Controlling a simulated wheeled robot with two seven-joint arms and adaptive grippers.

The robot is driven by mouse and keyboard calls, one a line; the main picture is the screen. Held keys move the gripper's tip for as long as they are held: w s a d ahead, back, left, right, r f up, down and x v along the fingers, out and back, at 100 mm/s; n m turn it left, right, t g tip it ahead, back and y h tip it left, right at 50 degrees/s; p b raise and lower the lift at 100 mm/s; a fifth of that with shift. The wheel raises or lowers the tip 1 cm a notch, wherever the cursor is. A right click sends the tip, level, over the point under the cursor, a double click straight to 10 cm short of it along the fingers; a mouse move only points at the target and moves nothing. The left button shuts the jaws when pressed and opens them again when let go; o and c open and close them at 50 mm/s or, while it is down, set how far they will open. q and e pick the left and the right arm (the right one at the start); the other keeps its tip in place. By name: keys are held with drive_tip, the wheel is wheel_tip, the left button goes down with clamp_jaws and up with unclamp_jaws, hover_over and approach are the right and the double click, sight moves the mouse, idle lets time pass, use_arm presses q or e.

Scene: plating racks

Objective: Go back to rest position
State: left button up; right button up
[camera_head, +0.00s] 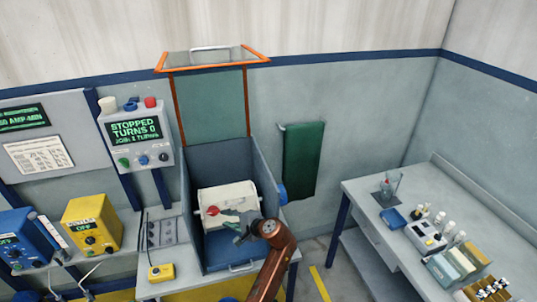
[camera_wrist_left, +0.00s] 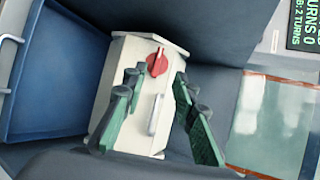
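My left gripper (camera_head: 238,224) is over the front of a white barrel-like box (camera_head: 227,196) inside a blue-walled bay. In the left wrist view my left gripper (camera_wrist_left: 156,110) is open. Its green-padded fingers stand apart over the white box (camera_wrist_left: 125,70), on either side of a pale handle (camera_wrist_left: 155,115). I cannot tell whether they touch it. A red knob (camera_wrist_left: 157,62) sits on the box beyond the fingers; it also shows in the head view (camera_head: 213,211). My right gripper is not in view.
The bay's orange-framed clear lid (camera_head: 212,58) stands raised. A control box screen (camera_head: 135,130) reads "STOPPED TURNS 0". A yellow button box (camera_head: 161,273) is left of the bay. A bench (camera_head: 365,190) at right holds glassware, vials and trays.

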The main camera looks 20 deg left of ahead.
use_arm(q)
drive_tip(key=s+a+f+n+g+h, duration=0.1)
drive_tip(key=s+a+f+n+h, duration=0.2)
drive_tip(key=s+f, duration=0.65)
drive_tip(key=s+a+f+n+h, duration=0.15)
drive_tip(key=s+a+f, duration=0.25)
drive_tip(key=s+f, duration=0.5)
drive_tip(key=s+d+f+n+h, duration=0.1)
drive_tip(key=s+d+n+h, duration=0.15)
drive_tip(key=s, duration=0.85)
drive_tip(key=s+d+f+n+h, duration=0.1)
drive_tip(key=s+d+h, duration=0.25)
drive_tip(key=s, duration=0.75)
wheel_tip(320, 180, down, 33)
drive_tip(key=s+d+g+b, duration=0.1)
drive_tip(key=s+g+b, duration=0.1)
drive_tip(key=b, duration=0.1)
drive_tip(key=s+f+m+g+b, duration=0.1)
drive_tip(key=s+f+b, duration=0.2)
drive_tip(key=s+f, duration=1.6)
drive_tip(key=shift+f+h, duration=0.45)
drive_tip(key=shift+f, duration=0.15)
